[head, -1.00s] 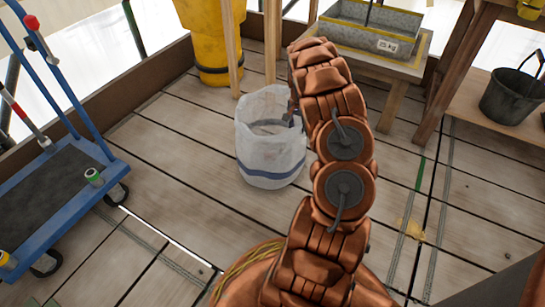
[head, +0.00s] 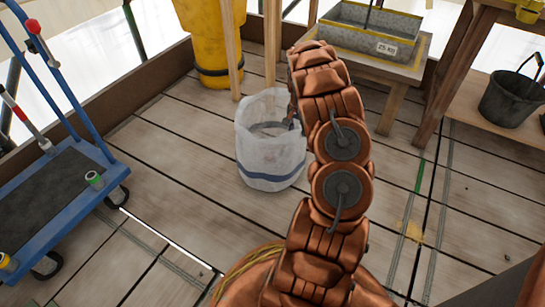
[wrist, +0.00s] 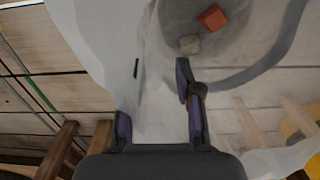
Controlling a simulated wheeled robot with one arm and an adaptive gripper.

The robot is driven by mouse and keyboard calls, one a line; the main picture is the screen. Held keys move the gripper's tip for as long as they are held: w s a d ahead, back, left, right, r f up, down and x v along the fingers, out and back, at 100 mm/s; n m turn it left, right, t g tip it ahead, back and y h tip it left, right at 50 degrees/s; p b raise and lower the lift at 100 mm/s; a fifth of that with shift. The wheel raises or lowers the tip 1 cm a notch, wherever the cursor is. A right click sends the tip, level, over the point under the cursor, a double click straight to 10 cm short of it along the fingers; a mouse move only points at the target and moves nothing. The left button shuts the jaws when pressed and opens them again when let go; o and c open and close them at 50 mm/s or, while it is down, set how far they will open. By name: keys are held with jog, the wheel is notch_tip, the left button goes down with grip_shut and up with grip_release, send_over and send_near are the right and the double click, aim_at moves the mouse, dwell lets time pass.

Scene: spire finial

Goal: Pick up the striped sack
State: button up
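The striped sack (head: 270,160) is white with a blue band low on its side and stands upright and open-topped on the plank floor. In the wrist view its pale wall (wrist: 95,35) fills the upper middle, and a red chunk (wrist: 212,17) and a grey chunk (wrist: 190,44) lie inside it. My gripper (wrist: 157,112) is at the sack's right rim, its purple-padded fingers spread apart. Part of the sack wall shows between the fingers; I cannot tell whether they touch it. In the head view my arm hides the gripper and the sack's right edge.
A blue trolley (head: 50,190) stands at left. A yellow barrel (head: 207,45) and wooden posts (head: 272,45) are behind the sack. A grey trough (head: 370,30) sits on a low stand at the back, and a black bucket (head: 512,95) is at right. Floor left of the sack is clear.

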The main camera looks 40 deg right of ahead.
jog(key=shift+c, duration=0.3)
grip_shut()
dwell(0.4)
